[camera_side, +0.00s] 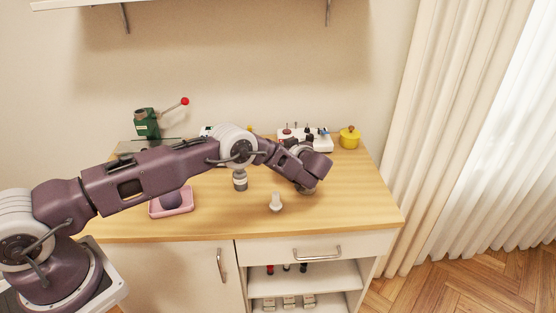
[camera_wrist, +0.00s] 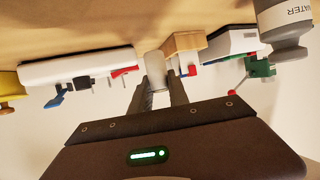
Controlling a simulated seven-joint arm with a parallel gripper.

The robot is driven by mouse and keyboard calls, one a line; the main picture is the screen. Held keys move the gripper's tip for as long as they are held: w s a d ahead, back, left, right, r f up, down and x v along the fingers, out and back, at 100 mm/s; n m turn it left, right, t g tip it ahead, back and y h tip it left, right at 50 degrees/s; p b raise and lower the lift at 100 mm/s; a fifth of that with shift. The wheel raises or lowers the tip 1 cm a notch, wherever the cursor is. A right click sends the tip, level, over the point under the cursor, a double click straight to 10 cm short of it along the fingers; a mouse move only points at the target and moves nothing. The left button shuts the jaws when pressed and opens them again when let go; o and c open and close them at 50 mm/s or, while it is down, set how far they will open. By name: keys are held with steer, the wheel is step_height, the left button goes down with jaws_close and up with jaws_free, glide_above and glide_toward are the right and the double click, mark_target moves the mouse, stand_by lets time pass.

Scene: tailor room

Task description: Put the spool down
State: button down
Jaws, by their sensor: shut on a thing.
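The spool (camera_wrist: 157,74), a pale whitish cylinder, is between the fingers of my gripper (camera_wrist: 158,84) in the upside-down wrist view. The fingers are shut on it from both sides. In the side view my gripper is low over the right part of the wooden table (camera_side: 345,205), largely covered by my wrist, and the held spool cannot be made out there. Whether the spool touches the table top I cannot tell.
A small white upright object (camera_side: 276,203) stands near the front edge. A grey bottle (camera_side: 240,181) and a pink tray (camera_side: 158,207) stand further left. Behind are a white tool rack (camera_side: 318,145), a yellow pot (camera_side: 349,138) and a green press (camera_side: 146,124). The front right is clear.

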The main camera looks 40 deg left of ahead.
steer(key=shift+f, duration=1.75)
steer(key=shift+f, duration=0.1)
steer(key=c, duration=1.3)
jaws_free()
steer(key=shift+o, duration=0.2)
